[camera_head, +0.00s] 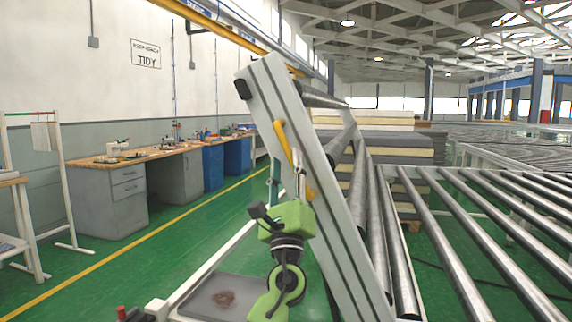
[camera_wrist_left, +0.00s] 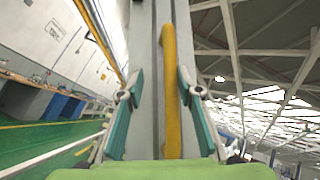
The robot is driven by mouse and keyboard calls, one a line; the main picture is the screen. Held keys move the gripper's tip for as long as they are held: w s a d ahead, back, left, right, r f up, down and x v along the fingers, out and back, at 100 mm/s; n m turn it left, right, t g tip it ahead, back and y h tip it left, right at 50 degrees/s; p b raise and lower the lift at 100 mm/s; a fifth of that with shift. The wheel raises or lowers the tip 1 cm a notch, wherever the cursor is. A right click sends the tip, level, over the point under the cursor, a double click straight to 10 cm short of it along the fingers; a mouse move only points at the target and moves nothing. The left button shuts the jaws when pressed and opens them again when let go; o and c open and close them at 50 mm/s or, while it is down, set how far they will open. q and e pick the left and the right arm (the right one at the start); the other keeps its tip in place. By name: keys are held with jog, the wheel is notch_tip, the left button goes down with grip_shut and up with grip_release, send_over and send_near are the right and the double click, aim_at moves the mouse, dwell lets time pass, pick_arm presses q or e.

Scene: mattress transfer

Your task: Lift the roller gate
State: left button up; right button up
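The roller gate (camera_head: 327,175) is a pale grey frame with steel rollers. It stands steeply raised and tilted in the middle of the head view, its upper end toward the upper left. A yellow handle (camera_head: 283,144) is fixed to its side rail; it also shows upright in the left wrist view (camera_wrist_left: 172,90). My left gripper (camera_head: 287,184) is at the lower part of the handle. In the left wrist view its teal fingers (camera_wrist_left: 161,78) are spread, one on each side of the handle, with visible gaps. My right gripper is in neither view.
A roller conveyor (camera_head: 455,240) fills the right side. Stacked mattresses (camera_head: 405,150) stand behind the gate. A workbench (camera_head: 110,195) lines the left wall. The green floor (camera_head: 150,265) between bench and gate is mostly clear.

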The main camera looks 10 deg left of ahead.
pick_arm(q)
jog(key=v, duration=1.1)
jog(key=shift+a+f, duration=0.1)
jog(key=shift+f, duration=0.05)
